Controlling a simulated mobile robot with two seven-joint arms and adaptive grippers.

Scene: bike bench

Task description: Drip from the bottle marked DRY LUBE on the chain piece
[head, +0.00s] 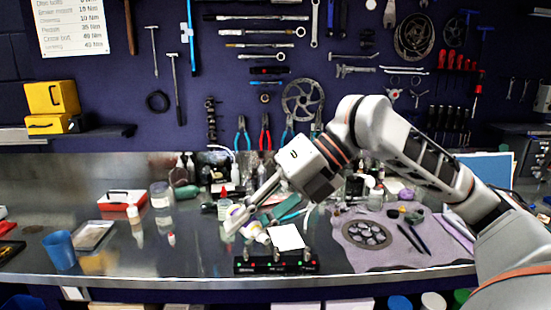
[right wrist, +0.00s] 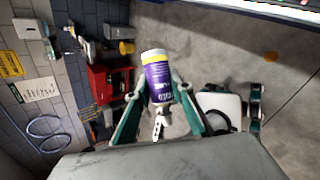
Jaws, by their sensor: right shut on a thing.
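My right gripper (head: 240,224) is shut on a bottle (head: 261,237) above the middle of the bench. The right wrist view shows the bottle (right wrist: 157,82) between the two fingers, with a purple label, a yellow band and a white end. In the head view it looks tilted, and the fingers hide part of it. The print on its label is too small to read, so I cannot tell whether it says DRY LUBE. I cannot make out the chain piece in either view. My left gripper is not in view.
A white card (head: 287,237) and a black strip with red and green lights (head: 250,266) are near the gripper. A cassette (head: 367,234) lies on a grey mat (head: 352,261) to the right. Several bottles stand behind. A blue cup (head: 60,250) is at left.

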